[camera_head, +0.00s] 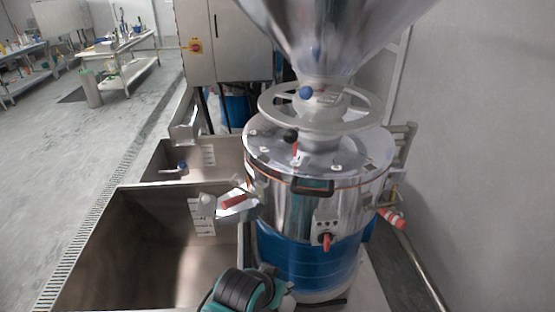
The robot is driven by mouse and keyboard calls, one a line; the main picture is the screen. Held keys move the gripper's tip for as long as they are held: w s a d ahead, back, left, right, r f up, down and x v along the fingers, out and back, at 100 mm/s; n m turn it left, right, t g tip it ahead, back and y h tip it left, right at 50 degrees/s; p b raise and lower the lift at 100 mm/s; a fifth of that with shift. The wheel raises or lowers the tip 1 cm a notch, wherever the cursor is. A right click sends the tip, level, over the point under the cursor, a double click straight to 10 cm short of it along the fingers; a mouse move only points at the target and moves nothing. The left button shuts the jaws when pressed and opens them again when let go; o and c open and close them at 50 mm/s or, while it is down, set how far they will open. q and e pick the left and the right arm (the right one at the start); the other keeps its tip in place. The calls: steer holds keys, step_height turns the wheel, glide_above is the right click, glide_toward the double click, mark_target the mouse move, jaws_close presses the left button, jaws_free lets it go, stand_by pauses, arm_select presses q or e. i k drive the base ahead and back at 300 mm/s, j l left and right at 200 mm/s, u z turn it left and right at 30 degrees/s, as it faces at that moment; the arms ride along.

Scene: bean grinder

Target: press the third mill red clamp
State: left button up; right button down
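The steel mill (293,215) stands upright right of centre, with a blue lower band. One red clamp (326,241) hangs on its front, under a small dotted plate. Another red clamp (391,218) sticks out from its right side. A red handle (233,201) lies along a silver bracket on the left side. A small red part with a dark knob (291,136) stands on the lid. Which of these is the third clamp I cannot tell. Neither of my grippers can be made out, and nothing visibly touches the clamps.
A steel hopper (320,35) and handwheel (320,107) top the mill. An open steel bin (140,245) stands left of it. A teal and black part (245,290) sits at the bottom, its nature unclear. A wall closes the right; open floor lies far left.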

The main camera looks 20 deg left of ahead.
mark_target(227, 205)
steer(key=l+u, duration=0.1)
steer(key=u, duration=1.15)
